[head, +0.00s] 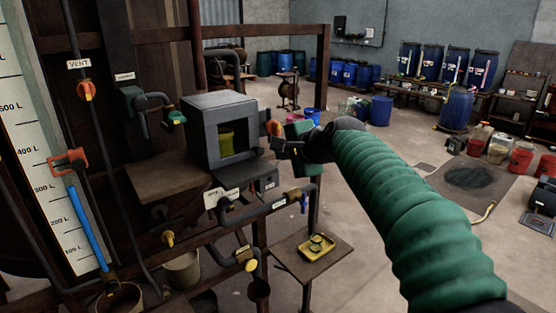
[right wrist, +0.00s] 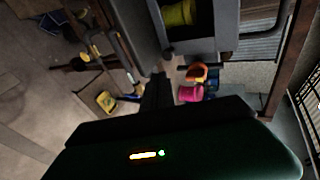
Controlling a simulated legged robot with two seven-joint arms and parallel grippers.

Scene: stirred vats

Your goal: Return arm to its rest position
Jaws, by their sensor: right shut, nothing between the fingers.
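My right arm (head: 395,210), in a green ribbed sleeve, reaches in from the lower right of the head view. Its gripper (head: 278,146) is at the right side of a grey box (head: 205,113) with an open front. In the right wrist view the dark fingers (right wrist: 157,92) are together, with nothing seen between them. A yellow-green object (head: 226,138) is inside the box and also shows in the right wrist view (right wrist: 178,14). Whether the fingers touch the box is unclear. My left gripper is not in view.
An orange knob (head: 273,128) is close beside the gripper. Pipes and a blue-handled valve (head: 304,203) lie below the box. A small table (head: 335,262) holds a yellow tray (head: 303,250).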

